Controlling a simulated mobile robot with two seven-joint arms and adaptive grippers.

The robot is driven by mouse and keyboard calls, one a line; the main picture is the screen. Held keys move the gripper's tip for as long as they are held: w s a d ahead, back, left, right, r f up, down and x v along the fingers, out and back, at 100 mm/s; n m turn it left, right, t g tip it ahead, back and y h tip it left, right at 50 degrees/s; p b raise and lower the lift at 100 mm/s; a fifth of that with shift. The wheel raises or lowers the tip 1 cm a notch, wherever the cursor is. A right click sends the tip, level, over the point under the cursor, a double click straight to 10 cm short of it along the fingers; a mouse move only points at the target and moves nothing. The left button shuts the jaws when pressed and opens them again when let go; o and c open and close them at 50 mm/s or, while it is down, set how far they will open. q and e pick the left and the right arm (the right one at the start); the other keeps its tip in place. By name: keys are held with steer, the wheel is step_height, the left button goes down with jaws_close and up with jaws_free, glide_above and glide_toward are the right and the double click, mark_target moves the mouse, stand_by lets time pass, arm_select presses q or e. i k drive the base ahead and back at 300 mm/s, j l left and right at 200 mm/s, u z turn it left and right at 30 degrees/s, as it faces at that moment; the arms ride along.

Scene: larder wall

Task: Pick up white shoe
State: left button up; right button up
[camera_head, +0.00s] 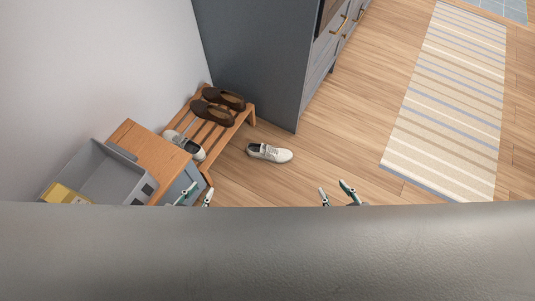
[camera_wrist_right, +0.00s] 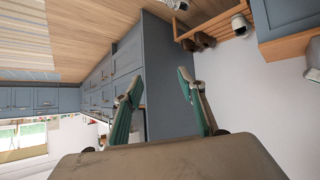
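One white shoe (camera_head: 269,153) lies on the wooden floor, beside the slatted shoe rack, in the head view. Another white shoe (camera_head: 186,145) sits on the near end of the rack (camera_head: 213,133). My left gripper (camera_head: 197,194) is open and empty near the front of the small cabinet, nearer to me than the rack in the picture. My right gripper (camera_head: 336,191) is open and empty, below and right of the floor shoe in the picture. In the right wrist view its two fingers (camera_wrist_right: 163,95) are spread with nothing between them. That view also shows a white shoe (camera_wrist_right: 240,25) on the rack.
Brown shoes (camera_head: 212,112) sit on the rack's far end. A small wood-topped cabinet (camera_head: 155,150) and a grey bin (camera_head: 106,176) with a yellow item stand at left. A tall grey cabinet (camera_head: 262,60) stands behind. Floor is clear toward the striped rug (camera_head: 450,100).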

mark_target(279, 155)
steer(key=i+l, duration=0.25)
steer(key=i+l+u, duration=0.15)
steer(key=i+l, duration=0.15)
steer(key=l, duration=0.2)
steer(key=i+l, duration=0.25)
steer(key=l, duration=0.15)
steer(key=i+l+u, duration=0.15)
steer(key=l, duration=0.25)
steer(key=i+l, duration=0.3)
steer(key=l+u, duration=0.05)
steer(key=l, duration=0.05)
